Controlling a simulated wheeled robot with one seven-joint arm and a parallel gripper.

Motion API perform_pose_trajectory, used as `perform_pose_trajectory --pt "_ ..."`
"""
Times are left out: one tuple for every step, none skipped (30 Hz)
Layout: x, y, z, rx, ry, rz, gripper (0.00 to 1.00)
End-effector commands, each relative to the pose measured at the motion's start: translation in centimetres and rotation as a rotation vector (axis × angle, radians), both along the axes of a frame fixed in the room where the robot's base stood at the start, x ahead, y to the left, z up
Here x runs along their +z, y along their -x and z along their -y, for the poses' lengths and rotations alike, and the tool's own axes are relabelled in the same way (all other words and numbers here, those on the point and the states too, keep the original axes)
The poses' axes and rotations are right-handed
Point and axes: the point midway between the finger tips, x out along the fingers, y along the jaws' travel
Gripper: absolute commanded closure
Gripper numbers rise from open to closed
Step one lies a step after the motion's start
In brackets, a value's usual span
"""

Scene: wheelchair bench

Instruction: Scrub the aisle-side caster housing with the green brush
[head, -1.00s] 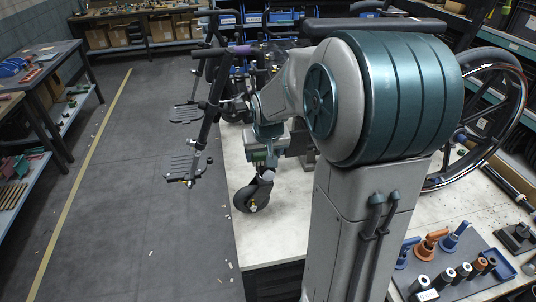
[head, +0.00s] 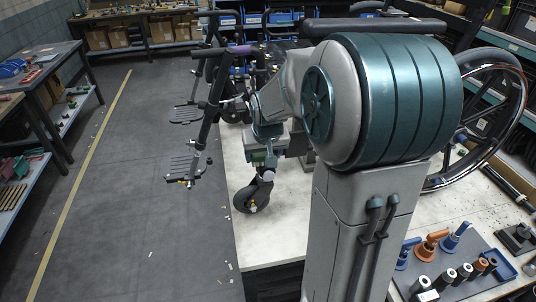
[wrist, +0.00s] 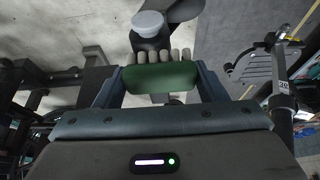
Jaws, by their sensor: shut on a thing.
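My gripper (wrist: 160,76) is shut on the green brush (wrist: 160,77), held crosswise between the two fingers. The brush's pale bristles (wrist: 158,56) point away from me. Just beyond them in the wrist view is the aisle-side caster housing (wrist: 149,24), a dark body with a round grey cap. The bristles overlap its near side in the picture; I cannot tell for sure whether they touch. In the head view the caster (head: 254,193) stands at the bench's aisle edge, and my gripper (head: 269,158) is right above it, partly hidden by my arm.
Wheelchair footrests (head: 183,168) jut over the aisle left of the bench (head: 300,200). A large wheel (head: 500,120) is at the right. A grey mat (head: 470,245) with several coloured tools and cylinders lies at the front right. The aisle floor (head: 150,220) is clear apart from small scraps.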

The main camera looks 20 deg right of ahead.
Motion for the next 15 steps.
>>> perform_pose_trajectory --pt "-0.1 0.0 0.0 0.000 -0.001 -0.003 0.64" --pt "-0.1 0.0 0.0 -0.001 -0.002 -0.003 0.64" --pt "0.0 -0.1 0.2 -0.001 -0.002 -0.003 0.64" --pt "0.0 -0.2 0.3 -0.001 -0.002 -0.003 0.64" --pt "0.0 -0.2 0.4 -0.001 -0.002 -0.003 0.64" --pt "0.1 -0.3 0.6 -0.002 -0.003 -0.003 0.64" --pt "0.1 -0.4 0.7 -0.002 -0.003 -0.003 0.64" --pt "0.1 -0.5 0.9 -0.002 -0.003 -0.003 0.64" --pt "0.2 -0.6 1.0 -0.003 -0.002 -0.002 0.64" --pt "0.2 -0.7 1.1 -0.003 -0.001 -0.001 0.64" --pt "0.2 -0.7 1.1 -0.003 -0.001 -0.001 0.64" --pt "0.2 -0.7 1.1 -0.003 -0.001 -0.001 0.64" --pt "0.2 -0.6 1.1 -0.003 -0.001 0.000 0.64" --pt "0.2 -0.5 1.1 -0.003 -0.001 0.000 0.64" --pt "0.2 -0.4 1.1 -0.003 -0.001 -0.001 0.64"
